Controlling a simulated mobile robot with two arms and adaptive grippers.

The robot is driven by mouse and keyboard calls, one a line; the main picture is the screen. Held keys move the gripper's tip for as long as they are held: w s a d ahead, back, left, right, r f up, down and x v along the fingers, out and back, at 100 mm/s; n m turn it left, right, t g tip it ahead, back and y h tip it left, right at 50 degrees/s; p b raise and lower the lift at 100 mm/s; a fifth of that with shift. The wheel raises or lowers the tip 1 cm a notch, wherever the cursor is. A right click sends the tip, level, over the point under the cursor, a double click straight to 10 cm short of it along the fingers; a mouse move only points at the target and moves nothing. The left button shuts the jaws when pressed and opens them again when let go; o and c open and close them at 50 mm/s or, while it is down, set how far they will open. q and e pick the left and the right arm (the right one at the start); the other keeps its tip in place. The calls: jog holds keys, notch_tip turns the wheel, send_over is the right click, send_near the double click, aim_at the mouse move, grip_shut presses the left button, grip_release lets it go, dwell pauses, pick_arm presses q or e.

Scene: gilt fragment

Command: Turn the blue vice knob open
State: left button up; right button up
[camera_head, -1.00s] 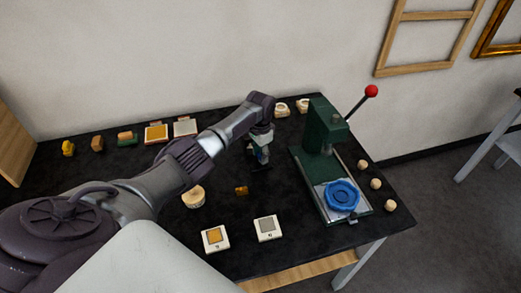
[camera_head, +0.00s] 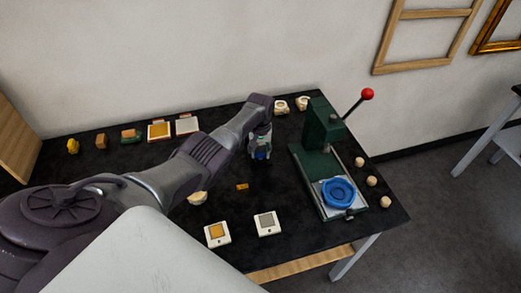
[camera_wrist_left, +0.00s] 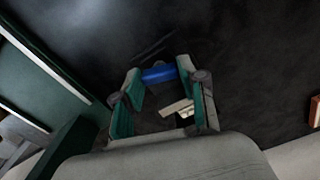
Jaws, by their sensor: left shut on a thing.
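A blue round, lobed knob-like piece (camera_head: 339,192) sits on the base of a green press or vice (camera_head: 322,165) at the right of the table. My left gripper (camera_head: 261,156) is to the left of this green machine, low over the black table, and does not touch the lobed piece. In the left wrist view, the teal-padded fingers (camera_wrist_left: 160,90) are shut on a small blue bar-like piece (camera_wrist_left: 159,74). Whether that piece is fixed to anything is hidden. A pale sliver (camera_wrist_left: 178,108) shows between the fingers. My right gripper is in neither view.
A lever with a red ball (camera_head: 367,94) sticks up from the green machine. Two white square tiles (camera_head: 267,223) and a small orange block (camera_head: 242,187) lie in front of the gripper. Several small round pieces (camera_head: 371,181) line the right edge. Coloured blocks (camera_head: 131,136) stand along the back left.

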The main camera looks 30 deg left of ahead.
pick_arm(q)
jog(key=n, duration=0.4)
jog(key=shift+n+p, duration=0.3)
jog(key=shift+p, duration=0.1)
jog(key=n, duration=0.3)
jog(key=shift+n, duration=0.4)
jog(key=n, duration=0.3)
jog(key=shift+p, duration=0.35)
jog(key=shift+n, duration=2.1)
jog(key=o, duration=1.1)
jog(key=shift+o, duration=0.2)
